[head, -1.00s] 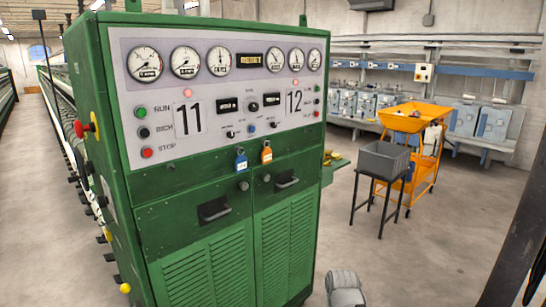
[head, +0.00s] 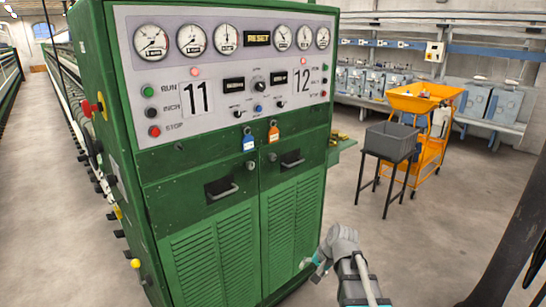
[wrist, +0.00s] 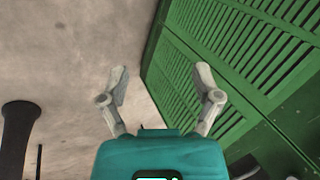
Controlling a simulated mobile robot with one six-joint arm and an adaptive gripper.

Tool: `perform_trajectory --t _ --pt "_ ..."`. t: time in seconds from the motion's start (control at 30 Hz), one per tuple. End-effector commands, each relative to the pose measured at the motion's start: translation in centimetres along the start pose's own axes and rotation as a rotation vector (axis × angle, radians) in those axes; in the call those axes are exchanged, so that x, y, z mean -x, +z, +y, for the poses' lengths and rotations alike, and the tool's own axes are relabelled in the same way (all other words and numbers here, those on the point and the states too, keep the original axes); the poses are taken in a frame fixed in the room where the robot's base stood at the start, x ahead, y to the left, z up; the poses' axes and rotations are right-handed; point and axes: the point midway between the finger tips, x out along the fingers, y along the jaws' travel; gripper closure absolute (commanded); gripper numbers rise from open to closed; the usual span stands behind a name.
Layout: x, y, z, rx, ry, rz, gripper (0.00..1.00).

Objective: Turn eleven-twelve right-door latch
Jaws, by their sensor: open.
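The green cabinet (head: 160,205) carries the numbers 11 and 12 on its grey panel. Its right door (head: 292,225) has a small round latch (head: 272,157) near its upper left corner, beside a dark recessed pull handle (head: 292,163). The left door (head: 215,245) has a similar round latch (head: 250,165). Both doors look closed. My gripper (head: 304,264) is low, in front of the right door's louvred part and well below the latch. In the wrist view, my gripper (wrist: 159,78) is open and empty, with green louvres to its right. The latch is not visible there.
A blue tag (head: 249,142) and an orange tag (head: 273,133) hang just above the latches. A grey bin on a black stand (head: 390,140) and an orange cart (head: 425,100) stand to the right. Floor between them and the cabinet is clear.

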Motion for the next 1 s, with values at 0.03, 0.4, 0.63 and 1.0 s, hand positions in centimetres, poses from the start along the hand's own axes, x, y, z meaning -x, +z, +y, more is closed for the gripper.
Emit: perform_trajectory --t 0.03,0.4,0.63,1.0 --pt "0.0 -2.0 -1.9 -0.063 -0.062 0.005 0.18" --pt "2.2 -12.3 -12.8 -0.607 -0.544 -0.065 0.18" --pt "5.3 -19.5 -18.1 -0.966 -0.826 -0.208 0.18" --pt "9.8 -28.4 -22.2 -1.408 -1.139 -0.5 0.18"
